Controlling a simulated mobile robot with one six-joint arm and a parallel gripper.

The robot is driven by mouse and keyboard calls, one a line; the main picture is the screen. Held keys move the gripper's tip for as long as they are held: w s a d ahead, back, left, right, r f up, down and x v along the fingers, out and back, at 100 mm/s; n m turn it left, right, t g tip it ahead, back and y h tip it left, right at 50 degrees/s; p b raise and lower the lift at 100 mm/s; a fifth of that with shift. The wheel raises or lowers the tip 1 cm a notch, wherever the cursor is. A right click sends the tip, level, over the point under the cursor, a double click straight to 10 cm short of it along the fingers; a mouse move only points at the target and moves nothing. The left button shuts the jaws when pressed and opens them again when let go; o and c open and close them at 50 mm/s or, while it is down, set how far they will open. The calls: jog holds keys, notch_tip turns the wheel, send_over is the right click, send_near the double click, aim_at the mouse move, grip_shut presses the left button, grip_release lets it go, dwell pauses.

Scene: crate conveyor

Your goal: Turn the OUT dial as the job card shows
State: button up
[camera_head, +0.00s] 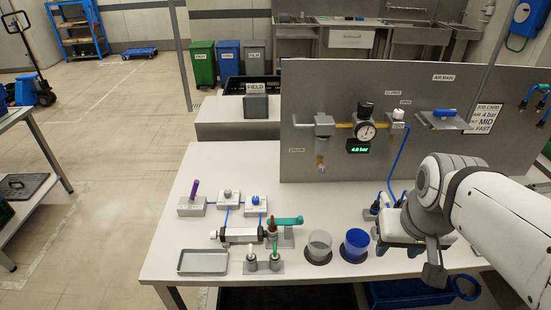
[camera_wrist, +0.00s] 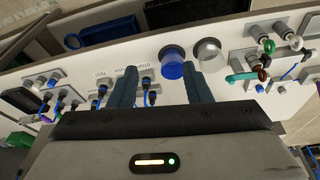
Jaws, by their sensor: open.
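The job card (camera_head: 483,118) is on the grey panel at the right; I read "4 bar", "MID" and "FAST", and the rest is too small or covered. Two small blocks with round dials stand on the bench behind a cylinder: a white-grey dial (camera_head: 228,194) and a blue dial (camera_head: 255,201). I cannot read which is marked OUT. My gripper (camera_head: 433,268) is over the right part of the bench, far to the right of both dials. In the wrist view my gripper (camera_wrist: 160,88) has its two fingers apart with nothing between them.
A cylinder (camera_head: 240,235), a purple lever valve (camera_head: 193,198), a clear cup (camera_head: 320,243) and a blue cup (camera_head: 356,242) stand left of my gripper. A grey tray (camera_head: 203,262) lies at the front left. The pressure display (camera_head: 358,147) reads 4.0 bar.

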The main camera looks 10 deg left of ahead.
jog(key=w+a+r+n, duration=0.2)
jog(key=w+a+n, duration=0.3)
jog(key=w, duration=0.5)
jog(key=n+g, duration=0.3)
jog(key=n, duration=0.7)
send_over(255, 198)
notch_tip(255, 198, down, 12)
jog(key=shift+d+f, duration=0.1)
jog(key=shift+f, duration=0.3)
notch_tip(255, 198, down, 7)
jog(key=shift+f+p, duration=0.15)
jog(key=shift+p, duration=0.5)
